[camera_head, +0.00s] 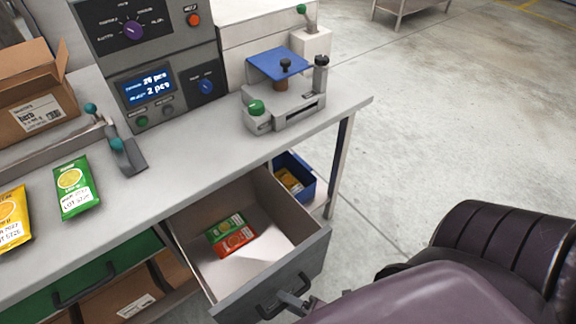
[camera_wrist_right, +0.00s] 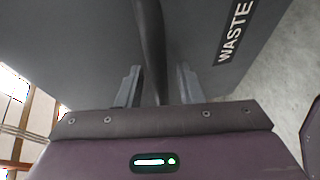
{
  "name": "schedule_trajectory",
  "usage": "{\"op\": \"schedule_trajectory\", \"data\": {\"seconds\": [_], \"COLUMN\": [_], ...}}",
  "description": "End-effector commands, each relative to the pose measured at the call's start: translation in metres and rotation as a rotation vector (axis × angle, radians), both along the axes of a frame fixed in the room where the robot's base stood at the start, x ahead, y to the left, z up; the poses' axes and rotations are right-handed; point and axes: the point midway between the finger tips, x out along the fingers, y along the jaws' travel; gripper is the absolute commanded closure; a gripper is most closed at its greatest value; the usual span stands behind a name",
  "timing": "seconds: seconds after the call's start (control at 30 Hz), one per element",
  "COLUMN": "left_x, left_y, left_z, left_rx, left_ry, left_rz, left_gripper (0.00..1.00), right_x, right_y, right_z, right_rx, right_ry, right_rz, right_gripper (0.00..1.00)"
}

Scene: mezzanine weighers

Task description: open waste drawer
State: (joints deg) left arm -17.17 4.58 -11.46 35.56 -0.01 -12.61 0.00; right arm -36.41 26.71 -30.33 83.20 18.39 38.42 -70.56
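The waste drawer (camera_head: 275,285) is grey and stands pulled well out from under the bench in the head view. Inside it lie a green packet (camera_head: 225,227) and an orange-red packet (camera_head: 236,241). The drawer's front fills much of the right wrist view, with a black "WASTE" label (camera_wrist_right: 235,32). Its dark bar handle (camera_wrist_right: 150,45) runs between the fingers of my right gripper (camera_wrist_right: 157,85). The fingers stand apart on either side of the bar, with a visible gap on the right side. My left gripper is out of view.
The bench top (camera_head: 215,150) bears a weigher (camera_head: 160,85), a blue-plated device (camera_head: 283,90), a green packet (camera_head: 77,188), a yellow packet (camera_head: 12,215) and a cardboard box (camera_head: 35,95). A blue bin (camera_head: 300,180) sits behind the drawer. Open floor (camera_head: 440,120) lies right.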

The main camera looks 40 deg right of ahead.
Motion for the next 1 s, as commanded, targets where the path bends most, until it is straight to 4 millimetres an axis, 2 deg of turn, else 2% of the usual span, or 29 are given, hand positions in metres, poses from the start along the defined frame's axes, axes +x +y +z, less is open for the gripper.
{"op": "schedule_trajectory", "data": {"seconds": [0.33,0.73,1.0], "left_x": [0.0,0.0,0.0], "left_y": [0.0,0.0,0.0], "left_z": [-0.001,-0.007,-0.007], "left_rx": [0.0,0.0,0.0], "left_ry": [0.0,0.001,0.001], "left_rz": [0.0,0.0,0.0], "left_gripper": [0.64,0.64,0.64], "right_x": [-0.004,-0.059,-0.07], "right_y": [-0.002,-0.027,-0.032], "right_z": [0.0,0.01,0.014], "right_rx": [0.0,-0.001,0.0], "right_ry": [0.001,0.003,0.0], "right_rz": [0.0,0.0,0.0], "right_gripper": [0.64,0.64,0.64]}}
